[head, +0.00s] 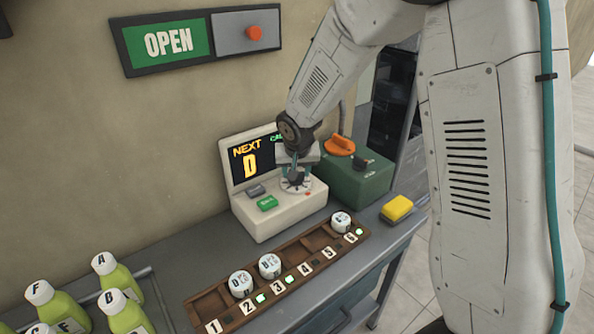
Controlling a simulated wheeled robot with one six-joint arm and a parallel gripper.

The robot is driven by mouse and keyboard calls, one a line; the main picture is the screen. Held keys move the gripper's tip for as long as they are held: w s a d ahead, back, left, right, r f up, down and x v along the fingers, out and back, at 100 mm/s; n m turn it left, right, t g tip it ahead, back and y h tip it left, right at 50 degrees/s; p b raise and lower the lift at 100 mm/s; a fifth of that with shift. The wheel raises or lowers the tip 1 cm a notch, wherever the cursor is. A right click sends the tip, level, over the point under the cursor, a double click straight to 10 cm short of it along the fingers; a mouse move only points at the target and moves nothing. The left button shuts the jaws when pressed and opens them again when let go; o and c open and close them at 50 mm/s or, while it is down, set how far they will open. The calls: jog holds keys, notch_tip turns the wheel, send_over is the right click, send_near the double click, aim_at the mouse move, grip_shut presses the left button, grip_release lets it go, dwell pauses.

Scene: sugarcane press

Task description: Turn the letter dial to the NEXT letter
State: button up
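The letter dial (296,186) is a pale round dial with a dark knob on the sloped front of a cream console. Its letters are too small to read. The console's screen (250,163) shows "NEXT" and a large yellow "D"; the arm covers part of its right side. My gripper (296,174) points down at the dial from above, its fingertips at the knob. The fingers and wrist hide part of the knob, and I cannot tell whether they are closed on it.
A green box with an orange knob (339,145) stands right of the console. In front lies a wooden rack (312,243) with numbered slots and white lettered caps. Green bottles (118,281) stand at left. A yellow block (397,208) sits near the table's right edge.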

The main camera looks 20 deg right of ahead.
aim_at(294, 190)
jog(key=shift+a+m+h, duration=0.1)
jog(key=shift+m+h, duration=0.2)
jog(key=shift+m, duration=0.8)
jog(key=o, duration=1)
jog(key=v, duration=0.7)
jog(key=shift+a+r, duration=0.15)
jog(key=shift+r, duration=0.25)
